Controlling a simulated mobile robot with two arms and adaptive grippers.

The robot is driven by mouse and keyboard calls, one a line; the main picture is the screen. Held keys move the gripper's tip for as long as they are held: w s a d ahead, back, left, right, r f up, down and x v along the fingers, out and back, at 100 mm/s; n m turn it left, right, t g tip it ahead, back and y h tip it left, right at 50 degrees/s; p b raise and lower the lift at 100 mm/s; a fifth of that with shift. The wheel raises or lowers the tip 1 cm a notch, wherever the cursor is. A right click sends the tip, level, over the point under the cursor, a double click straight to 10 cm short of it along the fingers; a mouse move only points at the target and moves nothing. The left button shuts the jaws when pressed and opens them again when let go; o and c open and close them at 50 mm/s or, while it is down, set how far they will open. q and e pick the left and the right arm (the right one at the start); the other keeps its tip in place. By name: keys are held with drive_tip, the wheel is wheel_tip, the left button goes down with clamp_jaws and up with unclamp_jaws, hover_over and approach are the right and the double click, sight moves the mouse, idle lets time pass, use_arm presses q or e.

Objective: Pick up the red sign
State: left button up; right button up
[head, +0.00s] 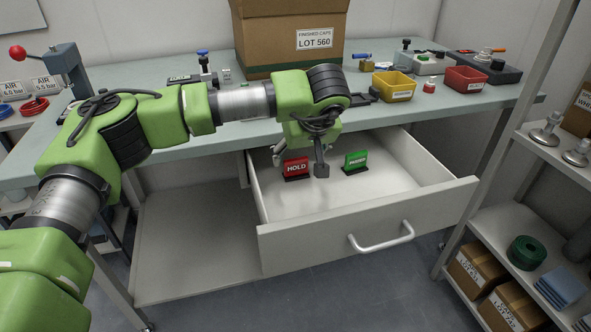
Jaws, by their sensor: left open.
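The red sign (296,168), marked HOLD, stands upright on a dark base inside the open drawer (364,228). A green sign (356,161) stands to its right in the same drawer. My left gripper (299,162) points down into the drawer, with one finger at the left of the red sign's top edge and the other in front and to its right. It is open. I cannot tell whether the fingers touch the sign. My right gripper is not in view.
The drawer hangs below the workbench (220,128), pulled out towards me. On the bench are a cardboard box (275,45), a yellow bin (400,90) and a red bin (462,82). A shelf rack (510,195) stands close at the right.

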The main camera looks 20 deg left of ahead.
sight(297, 163)
use_arm(q)
drive_tip(key=x, duration=0.6)
drive_tip(key=shift+w+d+b, duration=0.15)
drive_tip(key=shift+b, duration=0.25)
drive_tip(key=shift+w+f, duration=0.35)
drive_tip(key=shift+f, duration=0.05)
drive_tip(key=c, duration=1.2)
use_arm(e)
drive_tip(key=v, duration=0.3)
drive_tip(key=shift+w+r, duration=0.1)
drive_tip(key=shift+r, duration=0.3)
